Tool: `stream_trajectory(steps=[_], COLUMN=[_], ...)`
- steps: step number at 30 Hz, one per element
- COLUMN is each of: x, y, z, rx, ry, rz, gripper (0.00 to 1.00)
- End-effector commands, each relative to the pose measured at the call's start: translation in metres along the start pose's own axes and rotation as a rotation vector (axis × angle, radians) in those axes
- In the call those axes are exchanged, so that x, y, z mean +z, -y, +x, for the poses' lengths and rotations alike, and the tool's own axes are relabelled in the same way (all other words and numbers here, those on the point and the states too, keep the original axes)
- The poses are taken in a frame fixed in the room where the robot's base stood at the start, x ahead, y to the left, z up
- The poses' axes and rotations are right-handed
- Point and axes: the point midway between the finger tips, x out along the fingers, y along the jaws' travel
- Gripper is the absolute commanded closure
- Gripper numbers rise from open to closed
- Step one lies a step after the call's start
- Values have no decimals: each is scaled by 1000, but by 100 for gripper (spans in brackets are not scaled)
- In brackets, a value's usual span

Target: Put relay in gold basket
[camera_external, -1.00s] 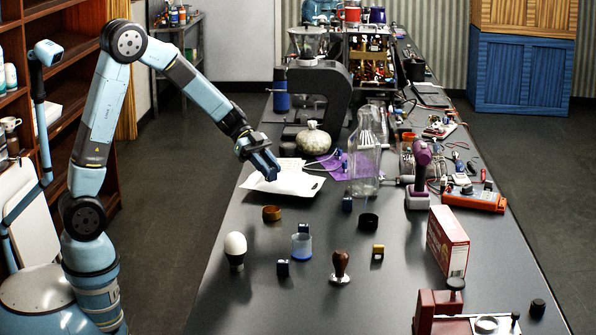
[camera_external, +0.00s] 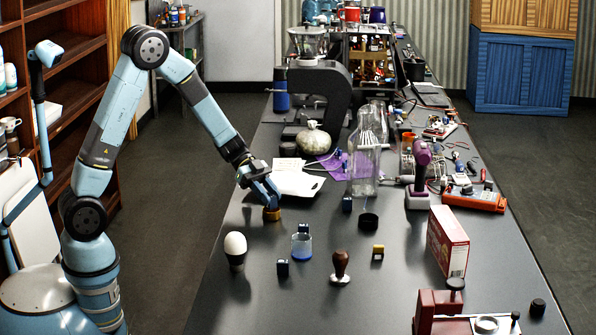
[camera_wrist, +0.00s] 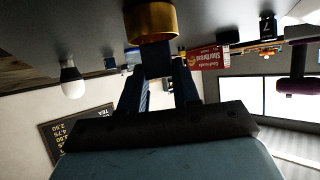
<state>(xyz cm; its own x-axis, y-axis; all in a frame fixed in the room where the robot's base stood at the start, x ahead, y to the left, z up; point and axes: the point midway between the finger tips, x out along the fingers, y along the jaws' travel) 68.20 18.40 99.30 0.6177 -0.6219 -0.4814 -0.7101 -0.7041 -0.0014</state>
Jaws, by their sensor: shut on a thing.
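The gold basket (camera_external: 271,214) is a short brass-coloured ring standing on the table. It shows large at the top of the upside-down wrist view (camera_wrist: 151,22). My gripper (camera_external: 267,199) is directly over the gold basket. Its fingers (camera_wrist: 157,85) are shut on a small dark block, the relay (camera_wrist: 155,62), which is at the basket's open rim. In the external view the relay is hidden by the fingers and basket. I cannot tell how far it reaches inside the ring.
A white bulb-like object (camera_external: 235,245), a blue cup (camera_external: 301,247) and small dark blocks (camera_external: 283,268) stand in front. A black ring (camera_external: 368,221), tamper (camera_external: 340,267) and red box (camera_external: 448,242) are to the right. Papers (camera_external: 295,183) lie behind. The table's left front is clear.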

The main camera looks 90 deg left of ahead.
Motion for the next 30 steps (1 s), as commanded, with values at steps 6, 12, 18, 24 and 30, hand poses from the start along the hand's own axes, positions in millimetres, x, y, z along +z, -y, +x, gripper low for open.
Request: stream_trajectory(steps=[6, 12, 18, 24, 30], x=[8, 8, 8, 8, 8], y=[0, 0, 0, 0, 0], z=[4, 5, 5, 4, 4], rx=[0, 0, 0, 0, 0], ry=[0, 0, 0, 0, 0], rz=[-1, 0, 0, 0, 0], gripper=[98, 98, 60, 41, 39])
